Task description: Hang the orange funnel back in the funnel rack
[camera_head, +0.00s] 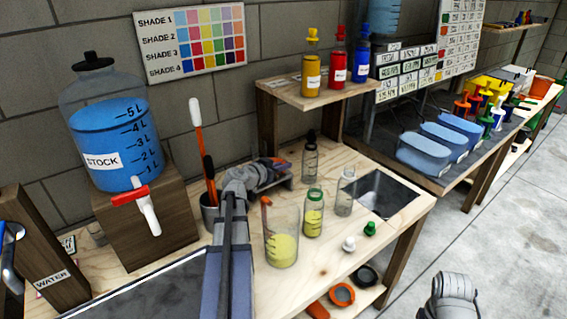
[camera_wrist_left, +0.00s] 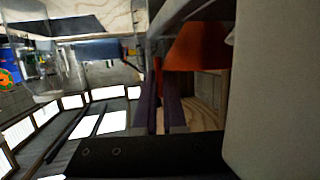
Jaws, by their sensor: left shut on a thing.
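In the left wrist view the orange funnel (camera_wrist_left: 198,48) shows as a cone close to the camera, partly hidden by gripper parts. Whether it touches the rack cannot be told. Only a grey part of my right arm shows at the lower right; its gripper is out of view.
A beaker of yellow liquid (camera_head: 282,240) and several bottles, including a green-capped one (camera_head: 313,213), stand right of my left arm. A cup with long brushes (camera_head: 210,212) and the blue stock tank (camera_head: 112,145) are left. A sink (camera_head: 377,192) is at right.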

